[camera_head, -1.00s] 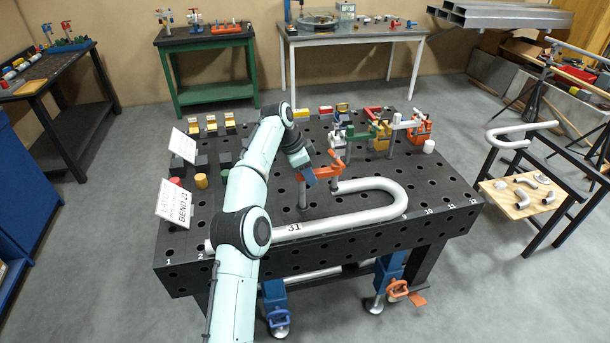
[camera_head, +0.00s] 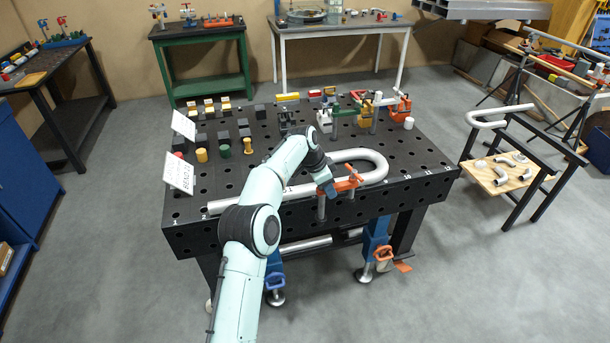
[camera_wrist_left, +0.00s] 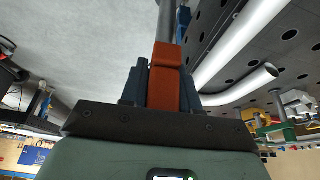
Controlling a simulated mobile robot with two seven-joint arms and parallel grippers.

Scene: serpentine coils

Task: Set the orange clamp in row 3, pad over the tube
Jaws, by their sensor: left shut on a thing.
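The orange clamp (camera_head: 346,185) is in my left gripper (camera_head: 328,189), at the table's front side near the front leg of the U-shaped grey tube (camera_head: 378,170). Its grey post (camera_head: 321,209) hangs down and shows against the table's front face. In the left wrist view the orange clamp body (camera_wrist_left: 166,80) sits between the blue fingers of my left gripper (camera_wrist_left: 163,93), with the tube (camera_wrist_left: 243,38) to its right and apart from it in that picture. I cannot tell the pad's exact position over the tube. My right gripper is out of view.
The black perforated table (camera_head: 420,160) has numbers along its front edge. Several other clamps, including a green one (camera_head: 325,118), stand at the back right beside a white cylinder (camera_head: 409,123). Blocks and signs (camera_head: 180,172) occupy the left. Bare tabletop lies right of the bend.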

